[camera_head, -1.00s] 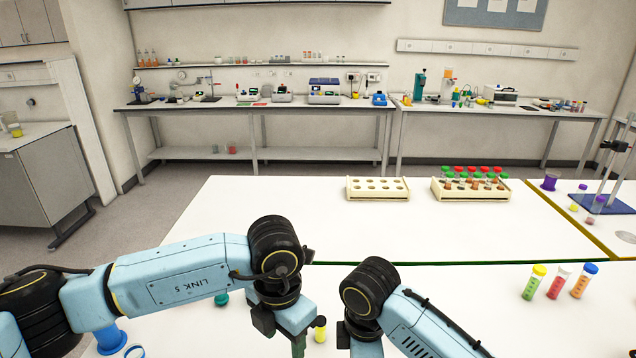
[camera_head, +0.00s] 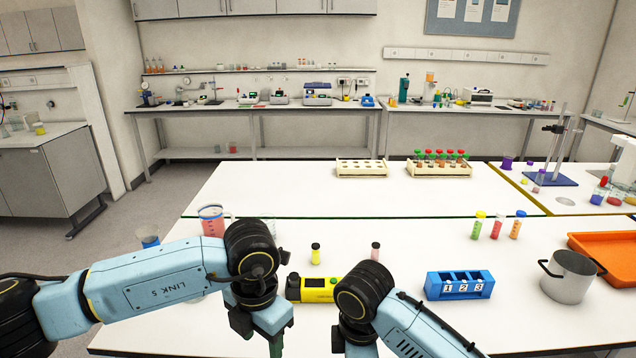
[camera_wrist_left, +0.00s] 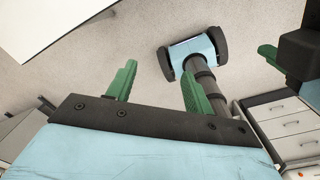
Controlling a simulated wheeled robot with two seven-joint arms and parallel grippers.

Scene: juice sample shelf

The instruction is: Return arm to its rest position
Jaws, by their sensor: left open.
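My left arm comes in from the left in the head view. Its gripper (camera_head: 274,347) points down near the bottom edge, in front of the white table (camera_head: 250,192), with only part of a green finger showing. In the left wrist view, the left gripper (camera_wrist_left: 158,88) has its two green fingers apart, with nothing between them and the floor below. My right arm is beside it in the head view, with its fingers cut off by the frame. One green finger of the right gripper (camera_wrist_left: 270,55) shows in the wrist view.
A yellow device (camera_head: 316,289), a blue numbered rack (camera_head: 460,287), a metal pot (camera_head: 570,278) and an orange tray (camera_head: 606,240) are on the near table. A pink-filled beaker (camera_head: 212,222) stands at left. Two small vials and several tubes stand behind. A drawer cabinet (camera_wrist_left: 290,125) shows in the wrist view.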

